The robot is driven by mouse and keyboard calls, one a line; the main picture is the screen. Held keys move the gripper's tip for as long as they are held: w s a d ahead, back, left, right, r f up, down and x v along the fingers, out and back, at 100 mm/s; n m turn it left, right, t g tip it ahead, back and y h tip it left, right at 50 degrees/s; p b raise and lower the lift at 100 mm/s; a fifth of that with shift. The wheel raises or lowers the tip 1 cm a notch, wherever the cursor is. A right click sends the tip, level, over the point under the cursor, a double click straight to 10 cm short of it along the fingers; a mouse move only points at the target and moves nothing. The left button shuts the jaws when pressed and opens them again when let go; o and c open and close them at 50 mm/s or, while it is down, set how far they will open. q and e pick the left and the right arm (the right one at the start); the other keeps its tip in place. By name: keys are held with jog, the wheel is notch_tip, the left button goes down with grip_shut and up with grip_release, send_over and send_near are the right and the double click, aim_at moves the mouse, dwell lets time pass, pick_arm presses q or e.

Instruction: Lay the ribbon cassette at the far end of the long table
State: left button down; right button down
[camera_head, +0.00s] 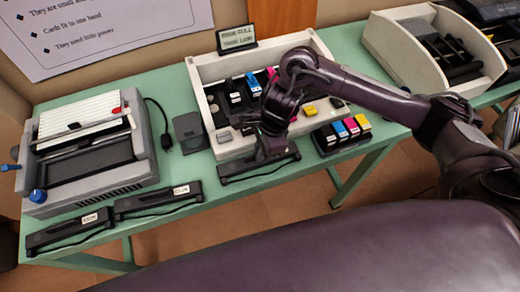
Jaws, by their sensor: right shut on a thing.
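The long green table (172,93) runs across the view. A black ribbon cassette (236,178) is at its front edge, in front of the white open printer body (231,146). My right gripper (271,152) comes down from above and is shut on this cassette, hiding part of it. I cannot tell whether the cassette touches the table. Two similar black cassettes with white labels, one at the left corner (65,234) and one beside it (155,203), lie along the front edge. My left gripper is not in view.
A grey printer (95,174) with blue knobs stands at the left. Coloured ink cartridges (351,127) sit in a black tray on the right of the held cassette. A cream open machine (397,50) stands at the back right. A small sign (237,38) stands behind the white printer.

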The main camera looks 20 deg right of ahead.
jog(key=shift+f, duration=0.15)
jog(key=c, duration=1.5)
grip_release()
jog(key=shift+c, duration=0.2)
jog(key=shift+r, duration=0.3)
jog(key=p+v, duration=0.1)
jog(key=v, duration=1)
jog(key=shift+r, duration=0.4)
jog(key=shift+s+d, duration=0.1)
